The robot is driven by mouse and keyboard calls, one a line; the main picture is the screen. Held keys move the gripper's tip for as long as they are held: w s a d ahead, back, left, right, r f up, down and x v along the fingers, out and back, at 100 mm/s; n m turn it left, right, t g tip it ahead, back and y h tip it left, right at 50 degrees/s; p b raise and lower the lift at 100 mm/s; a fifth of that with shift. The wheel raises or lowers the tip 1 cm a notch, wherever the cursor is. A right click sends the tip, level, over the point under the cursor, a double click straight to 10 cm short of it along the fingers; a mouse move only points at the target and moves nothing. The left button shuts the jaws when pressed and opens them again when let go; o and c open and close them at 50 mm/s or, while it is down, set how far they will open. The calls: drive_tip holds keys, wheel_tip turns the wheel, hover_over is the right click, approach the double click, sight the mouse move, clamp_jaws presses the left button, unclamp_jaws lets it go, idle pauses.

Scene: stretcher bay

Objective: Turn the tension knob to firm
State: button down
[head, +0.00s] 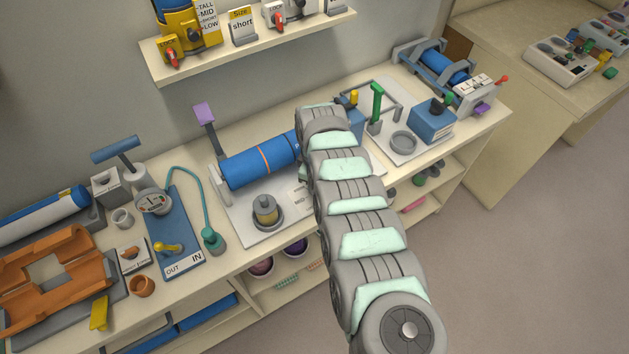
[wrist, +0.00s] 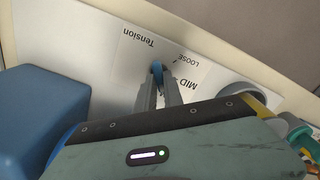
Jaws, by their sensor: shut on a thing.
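The tension knob (wrist: 157,67) is a small blue piece on the white Tension label plate (wrist: 125,55) in the wrist view. My gripper (wrist: 158,86) is over the plate, its two grey fingers shut on the knob. The printed words LOOSE and MID show to the right of the knob. No FIRM mark shows, and the knob's exact pointing is hard to tell. In the head view part of the label plate (head: 297,196) shows with MID on it, but my arm hides the knob and the gripper.
A green-handled fixture (head: 376,105) and blue box (head: 431,120) stand right of my arm. A shelf (head: 250,45) hangs above the bench.

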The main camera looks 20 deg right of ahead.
drive_tip(key=shift+m, duration=0.5)
drive_tip(key=c, duration=1.5)
unclamp_jaws()
drive_tip(key=shift+o, duration=0.2)
drive_tip(key=shift+p, duration=0.3)
wheel_tip(320, 180, up, 11)
drive_tip(key=shift+f, duration=0.15)
